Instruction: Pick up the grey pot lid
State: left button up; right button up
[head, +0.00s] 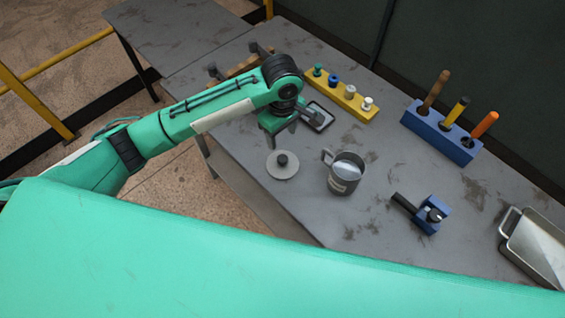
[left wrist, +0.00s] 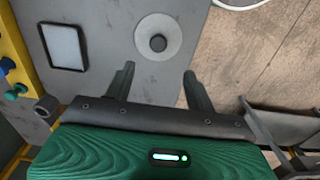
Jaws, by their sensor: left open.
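The grey pot lid (head: 282,164) is a round disc with a dark knob. It lies flat on the grey table near its front edge, left of a metal pot. In the left wrist view the lid (left wrist: 158,38) lies beyond the fingertips, with its dark knob in the middle. My left gripper (head: 282,131) is above the table, just behind the lid in the head view. In the left wrist view the left gripper (left wrist: 158,70) is open and empty, its two fingers apart and not touching the lid. My right gripper does not show.
A grey metal pot (head: 345,173) stands right of the lid. A dark-framed tablet (head: 318,118) lies behind my gripper. A yellow block with pegs (head: 345,99), a blue tool holder (head: 437,133), a blue vise-like block (head: 428,218) and a metal tray (head: 536,249) stand farther right.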

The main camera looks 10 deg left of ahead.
pick_arm(q)
jog(key=p, duration=0.1)
send_over(283, 158)
jog(key=f, duration=0.7)
jog(key=shift+s+a+f, duration=0.1)
jog(key=shift+s+f, duration=0.1)
jog(key=shift+f, duration=0.15)
jog(key=shift+w+f+p, duration=0.15)
jog(key=shift+f+p, duration=0.65)
jog(key=shift+f, duration=1.85)
jog(key=c, duration=0.9)
jog(key=shift+c, duration=0.7)
